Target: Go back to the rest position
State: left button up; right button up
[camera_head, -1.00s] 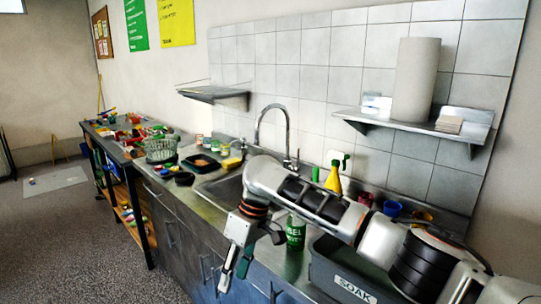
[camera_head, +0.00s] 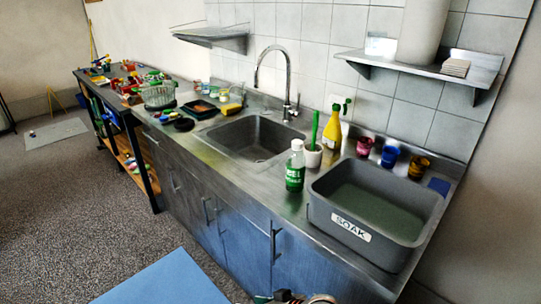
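Neither gripper can be made out in the head view. A small part of my own arm shows at the bottom edge near the middle, below the counter front, but its fingers are not visible. The counter (camera_head: 255,197) stands clear of my arms, with its sink (camera_head: 262,140) and the grey SOAK tub (camera_head: 330,215) in full view. The tub holds greenish liquid. A green-labelled bottle (camera_head: 295,170) stands upright left of the tub.
The faucet (camera_head: 289,80) rises behind the sink. A wall shelf (camera_head: 465,66) juts out at right. A blue mat (camera_head: 165,282) lies on the floor; open floor is at left.

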jog(key=s+d+f+t+h, duration=0.1)
jog(key=s+d, duration=0.3)
jog(key=d, duration=0.4)
jog(key=s+d+f+t+h, duration=0.1)
jog(key=s+d+t+h, duration=0.1)
jog(key=s+d, duration=0.3)
jog(key=s+d+f+t+h, duration=0.1)
jog(key=s+d, duration=0.4)
jog(key=d, duration=0.7)
jog(key=shift+f+m+t+h, duration=0.15)
jog(key=shift+m+t+h, duration=0.3)
jog(key=shift+h, duration=0.35)
jog(key=shift+d, duration=0.1)
